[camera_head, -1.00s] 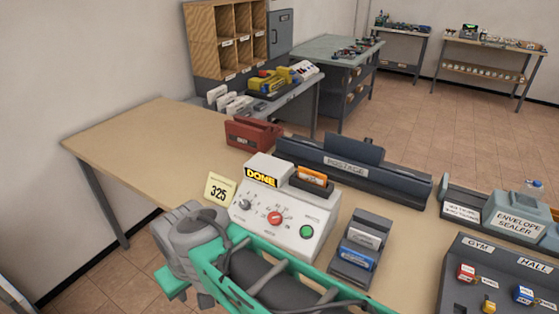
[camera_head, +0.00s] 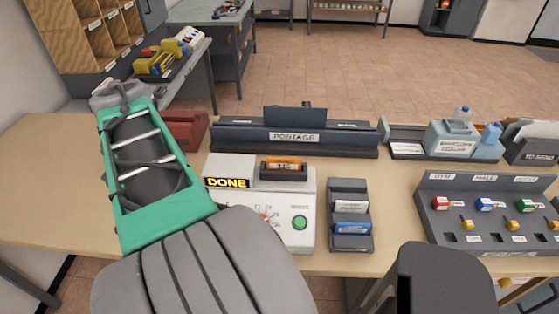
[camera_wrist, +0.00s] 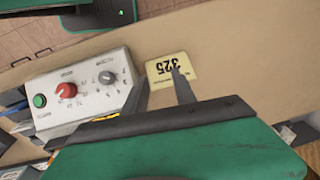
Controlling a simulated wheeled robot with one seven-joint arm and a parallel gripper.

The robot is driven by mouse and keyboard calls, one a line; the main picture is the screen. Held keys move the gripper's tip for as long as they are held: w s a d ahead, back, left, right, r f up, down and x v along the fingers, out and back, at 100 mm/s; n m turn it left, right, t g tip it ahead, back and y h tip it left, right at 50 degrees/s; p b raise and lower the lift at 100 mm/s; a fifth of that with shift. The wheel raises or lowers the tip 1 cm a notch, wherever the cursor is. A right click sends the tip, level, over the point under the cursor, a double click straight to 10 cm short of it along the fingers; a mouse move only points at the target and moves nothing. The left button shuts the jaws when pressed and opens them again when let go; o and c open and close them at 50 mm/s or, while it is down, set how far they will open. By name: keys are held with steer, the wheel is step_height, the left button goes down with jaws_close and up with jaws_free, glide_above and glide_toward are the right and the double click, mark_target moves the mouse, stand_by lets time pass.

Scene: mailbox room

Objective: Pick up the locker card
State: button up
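A pale yellow card reading 325 (camera_wrist: 172,72) lies beside the knob end of the white machine in the wrist view; my arm hides it in the head view. I cannot read which card is the locker card.
A dark postage holder (camera_head: 240,134) and a red box (camera_head: 184,130) stand behind the machine. An envelope sealer (camera_head: 462,140) and a key panel (camera_head: 480,184) are at the right. The left part of the tan table (camera_head: 45,165) is clear.

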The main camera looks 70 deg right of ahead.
mark_target(284, 159)
steer(key=s+d+r+m, duration=0.1)
steer(key=s+d+m, duration=0.2)
steer(key=d, duration=0.1)
steer(key=s+d+r+m, duration=0.2)
steer(key=s+d+m, duration=0.1)
steer(key=s+d, duration=0.1)
steer(key=s+d+r+m+p, duration=0.1)
steer(key=s+d+m, duration=0.2)
steer(key=s+d, duration=0.1)
steer(key=shift+d+r+m+g, duration=0.15)
steer(key=shift+d+m+g, duration=0.1)
steer(key=shift+m+g, duration=0.15)
steer(key=s+d+r+m+y, duration=0.1)
steer(key=s+d+m, duration=0.25)
steer(key=s, duration=0.25)
steer(key=s+d+r+m, duration=0.1)
steer(key=s+d+m, duration=0.1)
steer(key=s+m, duration=0.3)
steer(key=shift+n, duration=0.35)
steer(key=f, duration=0.2)
steer(key=f+p, duration=0.1)
steer(key=f, duration=0.1)
steer(key=s+f+p, duration=0.1)
steer(key=f, duration=0.1)
steer(key=shift+s+d+f, duration=0.1)
steer(key=shift+d+f, duration=0.15)
steer(key=shift+d, duration=0.05)
steer(key=shift+f, duration=0.4)
steer(key=shift+c, duration=0.5)
jaws_close()
